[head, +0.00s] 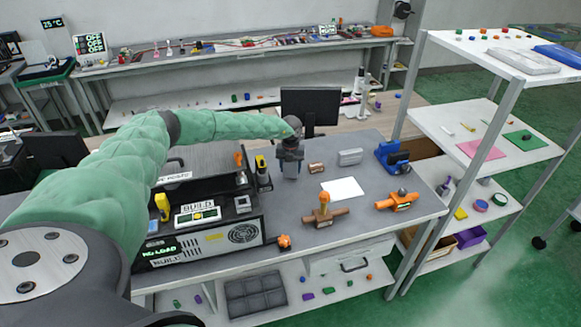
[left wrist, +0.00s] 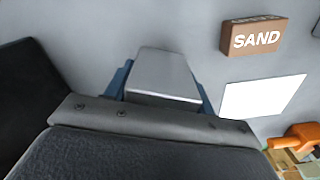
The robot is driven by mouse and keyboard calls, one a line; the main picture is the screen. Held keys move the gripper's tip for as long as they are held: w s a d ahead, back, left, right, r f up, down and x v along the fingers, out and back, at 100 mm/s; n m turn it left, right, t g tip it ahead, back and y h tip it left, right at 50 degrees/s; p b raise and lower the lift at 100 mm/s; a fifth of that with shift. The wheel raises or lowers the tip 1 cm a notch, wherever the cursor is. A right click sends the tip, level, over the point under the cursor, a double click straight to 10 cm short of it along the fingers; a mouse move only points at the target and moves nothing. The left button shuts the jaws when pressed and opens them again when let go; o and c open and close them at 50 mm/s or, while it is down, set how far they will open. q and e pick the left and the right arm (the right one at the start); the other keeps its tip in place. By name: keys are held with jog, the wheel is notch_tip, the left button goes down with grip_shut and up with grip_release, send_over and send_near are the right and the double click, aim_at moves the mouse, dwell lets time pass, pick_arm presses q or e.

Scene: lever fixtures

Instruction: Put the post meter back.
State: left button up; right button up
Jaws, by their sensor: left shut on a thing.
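My left gripper (head: 290,165) reaches over the grey bench top from the left, just left of a small brown box. It is shut on a grey blocky thing (left wrist: 163,75), which shows in the left wrist view with blue edges at its two sides. Its lower part is hidden, and I cannot tell whether it touches the bench or whether it is the post meter. A white unit with a display marked BUILD (head: 197,214) sits on the dark machine to the left. My right gripper is not in view.
The brown box marked SAND (left wrist: 255,36) and a white card (head: 343,188) lie right of the gripper. Orange-handled valve fixtures (head: 325,212) stand near the front edge. A blue fixture (head: 391,157) stands at the right. A monitor (head: 310,107) is behind.

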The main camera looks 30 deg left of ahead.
pick_arm(q)
jog(key=shift+f+p, duration=0.3)
jog(key=shift+f, duration=0.5)
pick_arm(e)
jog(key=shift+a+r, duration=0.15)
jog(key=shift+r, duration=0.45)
pick_arm(q)
jog(key=shift+f, duration=0.15)
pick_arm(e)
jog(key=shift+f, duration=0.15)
pick_arm(q)
jog(key=o, duration=1.3)
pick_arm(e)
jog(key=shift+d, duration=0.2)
